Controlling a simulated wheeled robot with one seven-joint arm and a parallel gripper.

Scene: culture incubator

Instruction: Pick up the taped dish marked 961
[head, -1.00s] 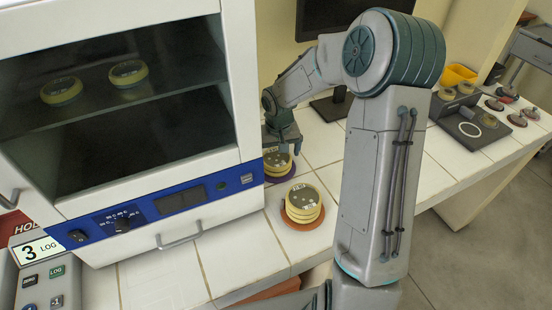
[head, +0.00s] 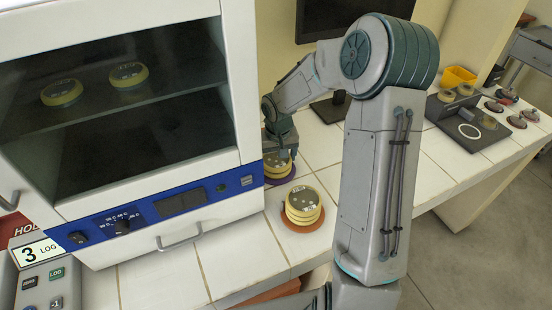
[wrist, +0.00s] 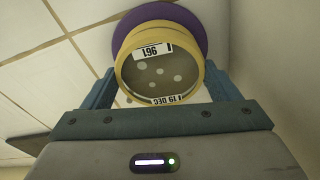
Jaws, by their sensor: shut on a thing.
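The taped dish marked 961 (wrist: 160,72) has a yellow rim and a clear face with pale round spots. In the head view my gripper (head: 279,152) is at the top of a yellow dish stack (head: 277,172) on a purple mat (head: 279,181), beside the incubator. The fingers partly hide that stack. I cannot tell whether the dish is clear of what lies under it.
Another yellow dish stack (head: 302,207) stands on an orange mat (head: 303,224) in front. The incubator (head: 160,190) is close on the left, with two dishes on its shelf (head: 100,100). A monitor (head: 345,20) stands behind. A dark tray (head: 465,132) lies farther right.

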